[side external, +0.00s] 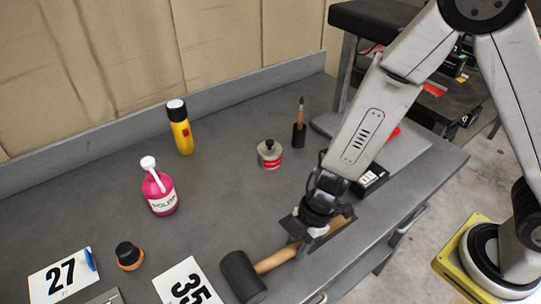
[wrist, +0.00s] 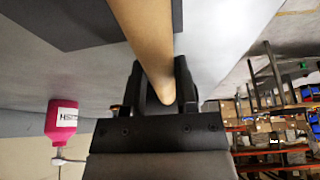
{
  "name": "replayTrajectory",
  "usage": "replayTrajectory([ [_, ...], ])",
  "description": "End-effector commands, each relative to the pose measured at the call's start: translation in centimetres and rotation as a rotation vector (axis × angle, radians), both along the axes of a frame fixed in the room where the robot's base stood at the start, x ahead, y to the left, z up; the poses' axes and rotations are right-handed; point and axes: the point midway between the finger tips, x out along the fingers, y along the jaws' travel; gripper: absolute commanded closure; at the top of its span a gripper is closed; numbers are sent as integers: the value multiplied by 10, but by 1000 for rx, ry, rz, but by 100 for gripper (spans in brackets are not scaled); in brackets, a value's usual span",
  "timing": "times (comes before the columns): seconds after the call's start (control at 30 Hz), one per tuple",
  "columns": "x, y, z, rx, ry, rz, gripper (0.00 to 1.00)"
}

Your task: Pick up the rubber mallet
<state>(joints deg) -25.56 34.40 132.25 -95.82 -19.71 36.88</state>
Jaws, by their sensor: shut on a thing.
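The rubber mallet has a black head (side external: 243,275) and a wooden handle (side external: 275,262). It is at the front of the grey bench in the side view, head to the lower left. My gripper (side external: 308,238) is shut on the handle, with the handle's end sticking out to the upper right. In the wrist view the handle (wrist: 146,36) runs between the two dark fingers of my gripper (wrist: 162,88). I cannot tell whether the mallet touches the bench or is just above it.
On the bench (side external: 225,205) stand a pink polish bottle (side external: 160,194), a yellow-and-black bottle (side external: 181,130), a red-and-white tin (side external: 269,155), a brush (side external: 300,120) and a small orange-black item (side external: 129,256). Number cards 27 (side external: 60,277) and 35 (side external: 188,287) lie in front.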

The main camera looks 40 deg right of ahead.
Motion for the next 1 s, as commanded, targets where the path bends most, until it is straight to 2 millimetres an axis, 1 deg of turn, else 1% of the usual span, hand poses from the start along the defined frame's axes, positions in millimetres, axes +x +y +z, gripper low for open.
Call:
replayTrajectory([
  [0.37,1,0,1,2,-1,1,100],
  [0.57,1,1,6,4,-3,1,100],
  [0.77,1,1,17,5,-3,1,100],
  [1.0,1,1,38,5,-5,1,100],
])
